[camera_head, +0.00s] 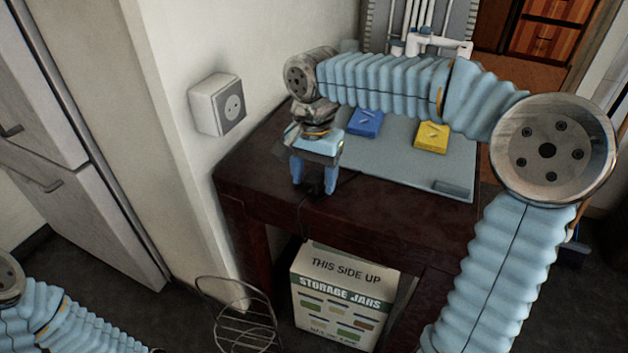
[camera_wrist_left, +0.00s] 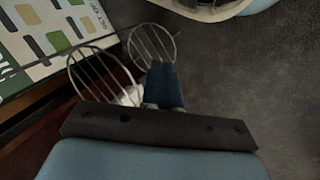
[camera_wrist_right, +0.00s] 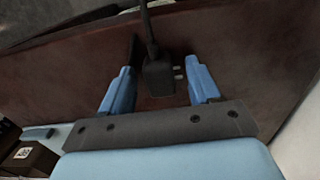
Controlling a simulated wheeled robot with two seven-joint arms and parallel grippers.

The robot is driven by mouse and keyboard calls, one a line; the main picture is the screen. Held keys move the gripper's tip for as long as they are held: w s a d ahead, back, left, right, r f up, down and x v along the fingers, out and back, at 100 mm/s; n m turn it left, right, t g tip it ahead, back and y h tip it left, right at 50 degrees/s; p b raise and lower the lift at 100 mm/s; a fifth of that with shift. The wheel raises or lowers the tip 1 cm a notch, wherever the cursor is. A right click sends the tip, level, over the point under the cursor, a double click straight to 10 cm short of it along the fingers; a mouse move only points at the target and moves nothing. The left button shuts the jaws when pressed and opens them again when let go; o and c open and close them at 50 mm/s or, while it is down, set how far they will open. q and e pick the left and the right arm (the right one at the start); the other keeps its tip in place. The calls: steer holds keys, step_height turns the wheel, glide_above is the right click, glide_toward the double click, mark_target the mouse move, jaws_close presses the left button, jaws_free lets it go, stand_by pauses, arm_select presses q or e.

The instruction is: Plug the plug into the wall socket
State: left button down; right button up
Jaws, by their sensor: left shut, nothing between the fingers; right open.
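The white wall socket (camera_head: 233,106) is on the wall left of the dark wooden table. The black plug (camera_wrist_right: 158,80) is at the table edge, between the spread blue fingers of my right gripper (camera_wrist_right: 161,72). Its two pins point right towards one finger, and its cord runs up in the right wrist view. Gaps show on both sides of the plug. In the head view my right gripper (camera_head: 314,184) points down over the table's front left part, and the plug is dark and small there. My left gripper (camera_wrist_left: 165,72) is shut and empty, low over the floor area.
A storage jars box (camera_head: 343,297) stands under the table (camera_head: 262,160). A wire rack (camera_head: 243,318) is left of it, and shows near my left fingers. A grey mat (camera_head: 390,172) holds a blue thing (camera_head: 366,123) and a yellow thing (camera_head: 431,138). A fridge (camera_head: 70,170) stands left.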

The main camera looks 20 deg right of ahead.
mark_target(317, 174)
steer(key=c, duration=1)
steer(key=shift+r, duration=0.1)
steer(key=r, duration=0.3)
steer(key=shift+d+r, duration=0.25)
steer(key=shift+r, duration=0.1)
steer(key=s+d+r, duration=0.7)
steer(key=d+r, duration=0.2)
steer(key=d, duration=0.2)
steer(key=shift+s, duration=0.4)
steer(key=shift+d, duration=0.1)
